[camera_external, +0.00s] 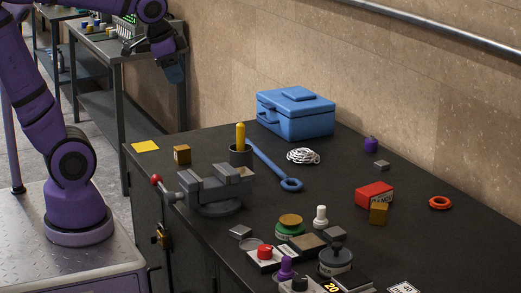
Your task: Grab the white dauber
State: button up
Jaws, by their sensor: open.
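The white dauber (320,217) stands upright on the dark workbench, right of the middle of the picture. It is small, with a rounded top and a wider base. A green round tin with a brown top (290,226) stands close to its left. My gripper (174,73) hangs from my purple arm at the upper left, well away from the dauber and above the bench level. It is small in this view and appears empty. Its jaws are open.
A vise (215,190) with a red-ended handle, a cup (240,155) holding a yellow stick, and a blue wrench (275,167) lie between. A blue toolbox (296,114) stands at the back. Stamps and pads crowd the front.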

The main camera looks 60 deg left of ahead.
jog(key=w+d+f+m+g, duration=0.1)
jog(key=w+d+f+m, duration=0.2)
jog(key=w+m, duration=0.5)
jog(key=m+g, duration=0.2)
jog(key=m, duration=1.2)
send_over(322, 207)
notch_tip(322, 207, down, 24)
jog(key=shift+y, duration=0.3)
notch_tip(322, 207, down, 10)
jog(key=shift+a+f, duration=0.1)
jog(key=shift+f, duration=0.1)
jog(key=c, duration=1)
grip_shut()
jog(key=shift+r, duration=0.15)
